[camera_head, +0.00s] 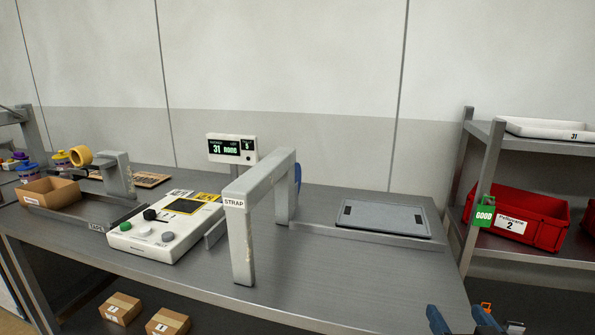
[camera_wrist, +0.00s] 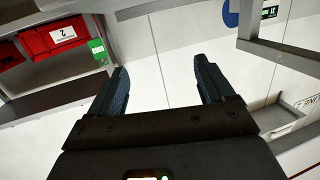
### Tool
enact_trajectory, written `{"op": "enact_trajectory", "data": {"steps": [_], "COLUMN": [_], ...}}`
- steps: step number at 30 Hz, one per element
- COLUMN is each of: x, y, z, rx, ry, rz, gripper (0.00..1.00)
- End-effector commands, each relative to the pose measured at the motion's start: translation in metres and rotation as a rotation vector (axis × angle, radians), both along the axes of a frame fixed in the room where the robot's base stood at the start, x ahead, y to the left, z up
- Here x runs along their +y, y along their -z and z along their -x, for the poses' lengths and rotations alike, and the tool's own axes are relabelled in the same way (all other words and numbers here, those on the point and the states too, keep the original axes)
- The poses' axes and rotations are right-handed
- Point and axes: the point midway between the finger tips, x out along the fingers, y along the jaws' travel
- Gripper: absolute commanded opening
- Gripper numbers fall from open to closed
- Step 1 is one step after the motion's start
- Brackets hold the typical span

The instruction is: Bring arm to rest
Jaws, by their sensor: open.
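My gripper shows in the wrist view (camera_wrist: 162,92) with its two dark fingers spread apart and nothing between them. In the head view my gripper (camera_head: 463,318) shows only as blue fingertips at the bottom edge, right of the bench's front edge. The rest of my arm is out of the head view. The fingertips look apart from the bench and from the shelf rack.
A steel bench (camera_head: 330,277) carries a strap arch (camera_head: 238,240), a control box (camera_head: 165,228) and a grey tray (camera_head: 385,217). A shelf rack (camera_head: 483,180) with a red bin (camera_head: 540,232) stands at the right. Cartons (camera_head: 120,308) lie below the bench.

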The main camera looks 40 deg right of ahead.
Motion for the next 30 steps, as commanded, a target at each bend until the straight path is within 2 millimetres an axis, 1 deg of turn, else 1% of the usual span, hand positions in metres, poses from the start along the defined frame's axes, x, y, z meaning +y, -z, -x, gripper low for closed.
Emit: {"op": "enact_trajectory", "data": {"steps": [1, 2, 3, 5, 6, 8, 9, 11, 12, 15, 18, 22, 24, 26, 30], "x": [0.031, 0.045, 0.064, 0.091, 0.108, 0.132, 0.147, 0.168, 0.181, 0.209, 0.231, 0.249, 0.255, 0.258, 0.261], "y": [0.019, 0.025, 0.031, 0.041, 0.046, 0.052, 0.055, 0.059, 0.061, 0.063, 0.062, 0.056, 0.053, 0.051, 0.048], "z": [0.006, 0.009, 0.015, 0.025, 0.033, 0.046, 0.055, 0.070, 0.080, 0.107, 0.134, 0.161, 0.171, 0.177, 0.182], "rx": [0.018, 0.024, 0.032, 0.045, 0.053, 0.066, 0.074, 0.086, 0.095, 0.115, 0.135, 0.153, 0.159, 0.162, 0.165], "ry": [-0.044, -0.064, -0.093, -0.136, -0.167, -0.213, -0.244, -0.293, -0.326, -0.413, -0.497, -0.588, -0.624, -0.645, -0.666], "rz": [-0.012, -0.016, -0.020, -0.024, -0.027, -0.031, -0.031, -0.034, -0.033, -0.034, -0.033, -0.030, -0.029, -0.028, -0.027], "gripper": [0.82, 0.82, 0.82, 0.82, 0.82, 0.82, 0.82, 0.82, 0.82, 0.82, 0.82, 0.82, 0.82, 0.82, 0.82]}}
